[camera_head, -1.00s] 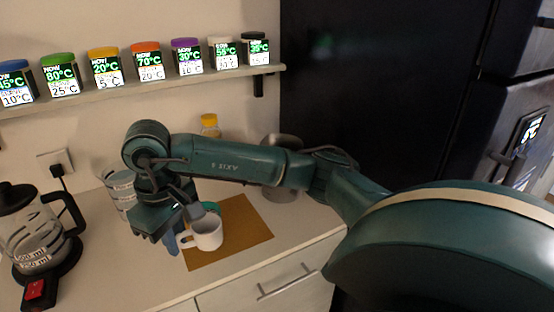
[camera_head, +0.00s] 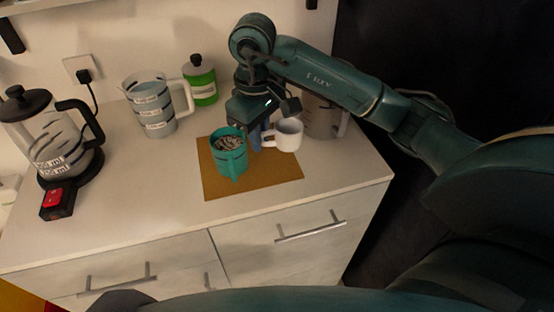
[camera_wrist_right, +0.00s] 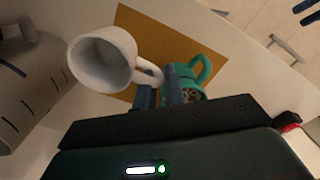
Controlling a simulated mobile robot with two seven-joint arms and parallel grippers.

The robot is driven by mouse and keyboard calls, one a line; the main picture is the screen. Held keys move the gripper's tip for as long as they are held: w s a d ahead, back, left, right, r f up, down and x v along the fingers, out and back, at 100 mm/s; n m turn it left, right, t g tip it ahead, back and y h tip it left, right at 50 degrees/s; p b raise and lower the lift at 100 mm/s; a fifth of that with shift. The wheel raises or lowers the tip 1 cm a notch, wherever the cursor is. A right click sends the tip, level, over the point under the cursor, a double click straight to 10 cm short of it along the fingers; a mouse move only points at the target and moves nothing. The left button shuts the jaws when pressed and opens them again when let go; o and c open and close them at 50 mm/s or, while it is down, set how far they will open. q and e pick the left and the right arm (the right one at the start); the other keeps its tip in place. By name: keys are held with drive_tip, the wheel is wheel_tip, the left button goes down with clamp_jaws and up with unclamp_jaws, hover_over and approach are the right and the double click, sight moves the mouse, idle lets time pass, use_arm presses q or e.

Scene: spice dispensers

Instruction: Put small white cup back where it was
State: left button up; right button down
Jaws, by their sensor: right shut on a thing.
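The small white cup (camera_head: 288,134) is upright in the head view, at the back right edge of the brown mat (camera_head: 280,176). It also shows in the right wrist view (camera_wrist_right: 101,59), its opening towards the camera. My right gripper (camera_head: 260,140) is shut on the cup's handle, with the fingers (camera_wrist_right: 159,92) at the handle in the right wrist view. I cannot tell whether the cup touches the surface. A teal mug (camera_head: 229,157) with dark contents stands on the mat, left of the gripper. My left gripper is not in view.
A grey pitcher (camera_head: 321,118) stands close behind and right of the cup. A labelled measuring jug (camera_head: 152,108), a green jar (camera_head: 200,88) and a glass kettle (camera_head: 50,142) stand to the left. The counter's front is clear.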

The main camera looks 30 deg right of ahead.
sight(262, 173)
wheel_tip(262, 173, down, 7)
drive_tip(key=shift+r, duration=0.1)
drive_tip(key=shift+f, duration=0.2)
drive_tip(key=shift+f, duration=0.25)
drive_tip(key=c, duration=1.5)
unclamp_jaws()
drive_tip(key=shift+r, duration=0.1)
